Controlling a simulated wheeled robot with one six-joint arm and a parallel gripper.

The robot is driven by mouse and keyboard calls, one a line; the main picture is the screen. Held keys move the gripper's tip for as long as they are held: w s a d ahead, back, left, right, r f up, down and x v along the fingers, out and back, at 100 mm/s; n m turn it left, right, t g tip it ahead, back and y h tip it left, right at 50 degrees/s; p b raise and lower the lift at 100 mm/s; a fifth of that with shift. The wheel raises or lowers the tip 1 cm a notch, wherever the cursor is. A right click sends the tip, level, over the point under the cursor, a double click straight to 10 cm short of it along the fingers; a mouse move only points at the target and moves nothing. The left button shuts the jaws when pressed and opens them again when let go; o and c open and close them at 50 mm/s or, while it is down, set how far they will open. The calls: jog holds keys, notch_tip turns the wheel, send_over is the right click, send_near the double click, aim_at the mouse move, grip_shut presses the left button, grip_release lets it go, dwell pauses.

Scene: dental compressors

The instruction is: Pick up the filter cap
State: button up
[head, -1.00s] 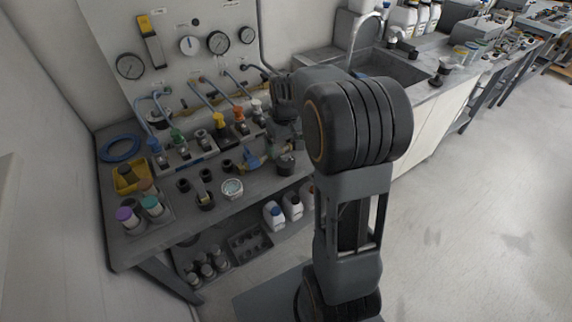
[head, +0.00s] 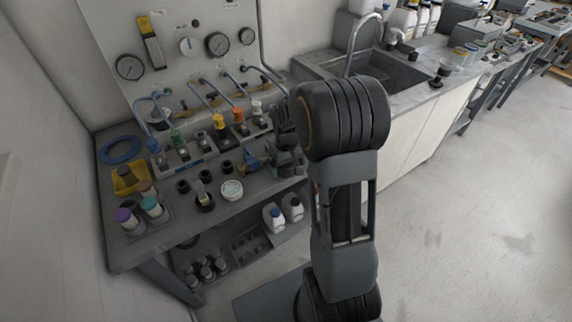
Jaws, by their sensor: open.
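My gripper (head: 284,162) is low over the right end of the grey bench, partly behind my own arm. Its dark fingers are small in the head view, and I see nothing held between them. Several small black round parts stand on the bench left of it: one (head: 183,187) at the left, one (head: 205,199) near the front, one (head: 225,167) nearer the gripper. I cannot tell which part is the filter cap. The gripper covers the spot at the bench's right end where a dark round part stood, so that part is hidden now.
The bench (head: 245,200) also holds a round white-lidded tin (head: 231,189), a blue-and-yellow fitting (head: 251,163), a yellow tray (head: 128,181) and a row of colored valves (head: 219,124) before the gauge panel. A sink counter (head: 415,90) stands at the right.

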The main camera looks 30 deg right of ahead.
jog(key=shift+c, duration=0.4)
jog(key=c, duration=0.9)
jog(key=shift+r, duration=0.1)
jog(key=shift+c, duration=0.2)
